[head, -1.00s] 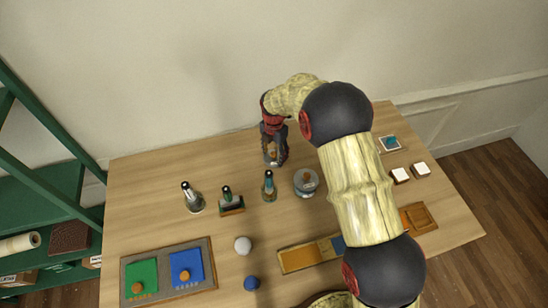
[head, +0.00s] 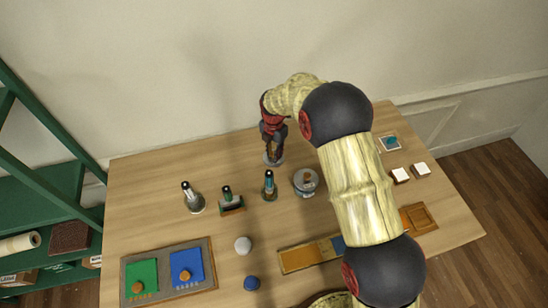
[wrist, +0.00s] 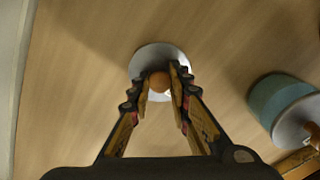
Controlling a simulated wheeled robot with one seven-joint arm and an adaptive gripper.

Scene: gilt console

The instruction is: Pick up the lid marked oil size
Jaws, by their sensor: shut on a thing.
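A pale round lid (wrist: 150,54) with a round brown wooden knob (wrist: 159,81) lies on the wooden table, apart from the jar. In the head view the lid (head: 273,161) sits at the back, directly under my gripper (head: 273,152). In the wrist view my gripper (wrist: 160,84) is shut on the knob, with a finger on each side. The lid appears to rest on the table. I cannot read any marking on it.
A jar (head: 305,184) with a knobbed top stands just right of the lid; its blue-grey side (wrist: 277,98) shows in the wrist view. White blocks (head: 400,175) lie to the right. The table's back left is clear.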

